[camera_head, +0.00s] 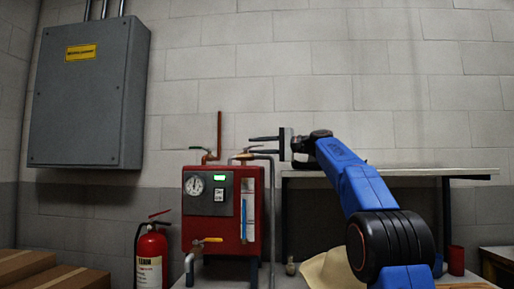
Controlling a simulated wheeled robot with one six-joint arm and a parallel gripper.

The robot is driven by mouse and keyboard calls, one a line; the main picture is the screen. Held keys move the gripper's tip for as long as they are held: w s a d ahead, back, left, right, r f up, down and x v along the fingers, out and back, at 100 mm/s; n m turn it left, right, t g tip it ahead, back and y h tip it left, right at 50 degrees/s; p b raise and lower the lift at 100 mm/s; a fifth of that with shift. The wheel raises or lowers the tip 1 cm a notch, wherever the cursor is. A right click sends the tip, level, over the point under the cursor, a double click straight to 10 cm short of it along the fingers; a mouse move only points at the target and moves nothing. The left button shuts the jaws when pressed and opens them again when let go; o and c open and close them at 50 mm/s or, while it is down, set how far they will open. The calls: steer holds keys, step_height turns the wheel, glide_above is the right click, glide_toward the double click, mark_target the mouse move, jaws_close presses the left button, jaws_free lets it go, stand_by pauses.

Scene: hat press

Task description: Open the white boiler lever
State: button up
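The red boiler (223,210) stands left of centre with a round gauge, a green display and a sight tube on its front. A pale lever (243,157) sits on top of the boiler at its right; it is small and partly hard to make out, and I cannot be sure that it is the white one. My gripper (252,144) reaches in from the right and points left above the boiler's right side. Its two dark fingers are apart with nothing seen between them. The lower finger is close to the pale lever; I cannot tell whether they touch.
A fire extinguisher (151,255) stands left; a shelf (420,171) lies right.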

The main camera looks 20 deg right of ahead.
steer(key=shift+d, duration=0.1)
steer(key=v, duration=1.7)
steer(key=shift+s, duration=0.15)
